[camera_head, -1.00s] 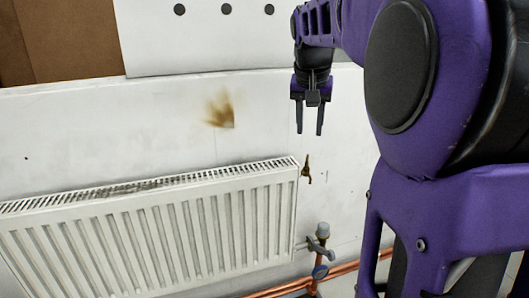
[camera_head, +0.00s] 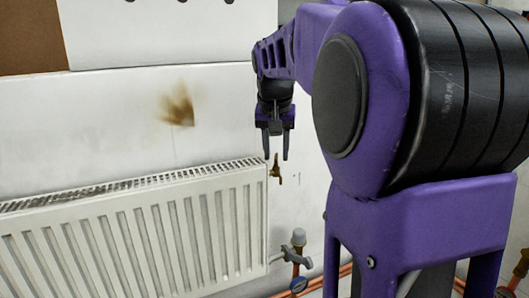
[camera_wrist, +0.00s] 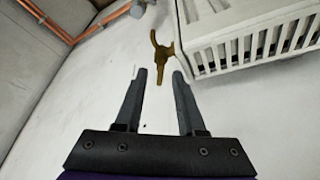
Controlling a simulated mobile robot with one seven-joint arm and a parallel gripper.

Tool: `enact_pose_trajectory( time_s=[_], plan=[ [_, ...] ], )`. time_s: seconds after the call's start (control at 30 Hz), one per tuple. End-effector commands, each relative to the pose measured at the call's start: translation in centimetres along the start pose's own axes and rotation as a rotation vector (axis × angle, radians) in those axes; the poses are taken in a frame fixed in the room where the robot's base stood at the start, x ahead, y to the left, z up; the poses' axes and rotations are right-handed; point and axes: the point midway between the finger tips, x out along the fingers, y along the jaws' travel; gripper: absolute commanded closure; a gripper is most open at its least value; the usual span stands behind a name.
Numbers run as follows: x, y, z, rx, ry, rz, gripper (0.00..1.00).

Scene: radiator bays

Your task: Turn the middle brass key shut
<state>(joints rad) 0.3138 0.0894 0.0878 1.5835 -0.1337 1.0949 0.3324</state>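One brass key (camera_head: 276,170) shows on the upper right end of the white radiator (camera_head: 160,232); no other brass key is in view, so I cannot tell its place in the row. My gripper (camera_head: 276,157) points down with its fingers apart, its tips at about the height of the key's top in the head view. In the wrist view, the key (camera_wrist: 161,50) lies just beyond the gap between the open, empty fingers (camera_wrist: 160,74). Contact cannot be made out.
A grey valve (camera_head: 297,251) and copper pipes (camera_head: 340,273) are below the radiator's right end. The white wall (camera_head: 110,115) behind bears a brown scorch mark (camera_head: 178,106). The wrist view also shows copper pipes (camera_wrist: 90,28) at upper left.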

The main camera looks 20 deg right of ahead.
Motion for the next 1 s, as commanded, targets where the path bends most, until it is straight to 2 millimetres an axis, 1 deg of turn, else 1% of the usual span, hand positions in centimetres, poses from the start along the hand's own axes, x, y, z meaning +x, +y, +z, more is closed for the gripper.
enact_pose_trajectory(
  time_s=[0.03, 0.07, 0.2, 0.27, 0.77, 1.0],
  plan=[
    [-0.01, 0.0, 0.0, 0.0, 0.0, 0.0, 0.61],
    [-0.01, 0.0, 0.0, 0.0, 0.0, 0.0, 0.65],
    [-0.02, 0.0, 0.0, 0.0, 0.0, 0.0, 0.9],
    [-0.02, 0.0, 0.0, 0.0, 0.0, 0.0, 1.0],
    [-0.06, -0.07, -0.01, 0.023, -0.001, 0.01, 1.0],
    [-0.12, -0.18, -0.03, 0.133, -0.002, 0.057, 1.0]
  ],
)
